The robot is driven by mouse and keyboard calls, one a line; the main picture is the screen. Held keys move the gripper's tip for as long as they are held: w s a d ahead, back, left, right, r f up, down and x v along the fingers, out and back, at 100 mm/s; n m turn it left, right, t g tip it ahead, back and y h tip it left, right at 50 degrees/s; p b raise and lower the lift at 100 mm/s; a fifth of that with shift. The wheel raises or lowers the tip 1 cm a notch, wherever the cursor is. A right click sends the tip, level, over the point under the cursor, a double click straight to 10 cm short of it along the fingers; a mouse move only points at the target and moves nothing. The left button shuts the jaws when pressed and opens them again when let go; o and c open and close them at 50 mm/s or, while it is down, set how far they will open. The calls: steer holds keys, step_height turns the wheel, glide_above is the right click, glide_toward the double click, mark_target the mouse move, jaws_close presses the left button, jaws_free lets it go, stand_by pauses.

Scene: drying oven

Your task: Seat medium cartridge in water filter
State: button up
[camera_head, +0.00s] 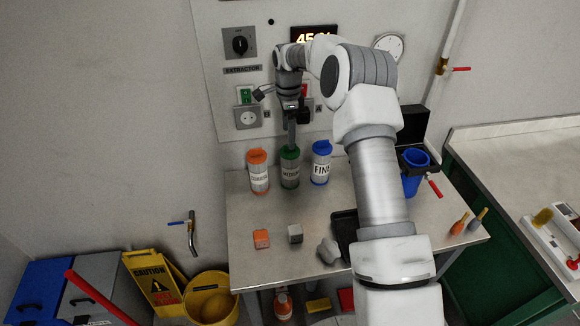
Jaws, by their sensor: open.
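What looks like the water filter (413,178), a blue cup in a black frame with a red handle, is at the right of the table. My arm hides part of the table to its left.
An orange-capped cartridge (258,176) and a blue-capped cartridge (321,165) flank the medium one closely. An orange block (261,239), a grey block (295,233) and a grey lump (328,251) lie nearer the front. A wall panel (285,65) rises behind.

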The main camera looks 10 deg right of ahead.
mark_target(290, 165)
steer(key=shift+w+d+f+p, duration=0.15)
steer(key=shift+f+p, duration=0.3)
steer(key=shift+f, duration=1.25)
steer(key=shift+w+d+f+p, duration=0.1)
steer(key=shift+f+p, duration=0.35)
steer(key=shift+f, duration=1.2)
steer(key=shift+c, duration=0.3)
jaws_close()
